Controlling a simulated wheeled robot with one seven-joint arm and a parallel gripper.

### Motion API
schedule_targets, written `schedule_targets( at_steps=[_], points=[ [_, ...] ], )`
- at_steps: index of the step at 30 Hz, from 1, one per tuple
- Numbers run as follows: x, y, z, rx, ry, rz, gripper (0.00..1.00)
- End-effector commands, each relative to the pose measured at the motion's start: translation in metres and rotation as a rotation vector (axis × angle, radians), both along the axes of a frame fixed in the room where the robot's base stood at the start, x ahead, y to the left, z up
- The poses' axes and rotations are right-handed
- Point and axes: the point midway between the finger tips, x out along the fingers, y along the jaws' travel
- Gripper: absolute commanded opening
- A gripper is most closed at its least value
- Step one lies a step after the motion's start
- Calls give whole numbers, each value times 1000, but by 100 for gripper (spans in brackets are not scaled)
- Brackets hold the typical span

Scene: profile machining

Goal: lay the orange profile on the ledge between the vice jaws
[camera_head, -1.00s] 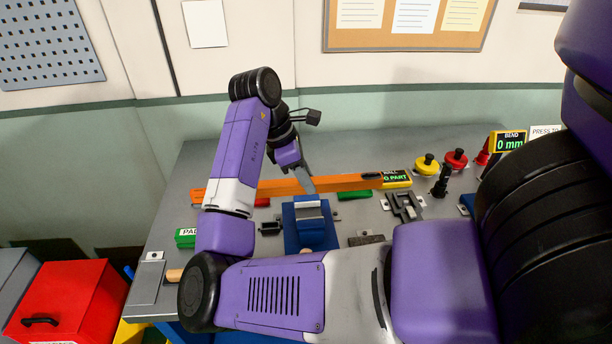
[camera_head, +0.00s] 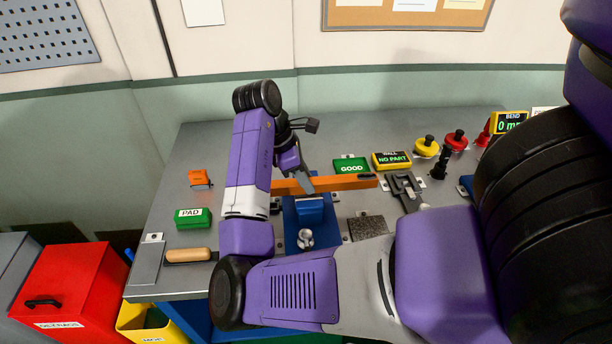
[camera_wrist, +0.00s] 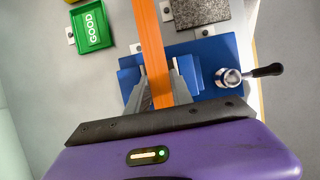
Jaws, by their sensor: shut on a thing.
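The orange profile (camera_head: 342,183) is a long straight bar running left to right above the back of the blue vice (camera_head: 312,228) in the head view. My gripper (camera_head: 303,186) is shut on it. In the wrist view the profile (camera_wrist: 154,60) passes between my two fingers (camera_wrist: 160,95) and crosses over the blue vice (camera_wrist: 205,72). The vice's round metal screw end and dark handle (camera_wrist: 262,71) show on the right there. The ledge between the jaws is hidden, and I cannot tell whether the profile touches the vice. My arm hides the profile's left part.
A green GOOD tray (camera_head: 351,166) and a NO PART display (camera_head: 392,160) stand behind the profile's right end. A grey clamp-like fixture (camera_head: 404,188) and dark speckled plate (camera_head: 368,228) lie right. A green PAD block (camera_head: 193,217) and small orange block (camera_head: 200,179) lie left.

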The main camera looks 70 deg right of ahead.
Motion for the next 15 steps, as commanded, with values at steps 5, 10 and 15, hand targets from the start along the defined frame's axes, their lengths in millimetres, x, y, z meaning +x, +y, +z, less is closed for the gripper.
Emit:
schedule_targets(
  at_steps=[5, 10, 15],
  points=[
    [0, 0, -1, -1, 0, 0, 0],
    [0, 0, 0, -1, 0, 0, 33],
    [0, 0, 0, -1, 0, 0, 52]
  ],
)
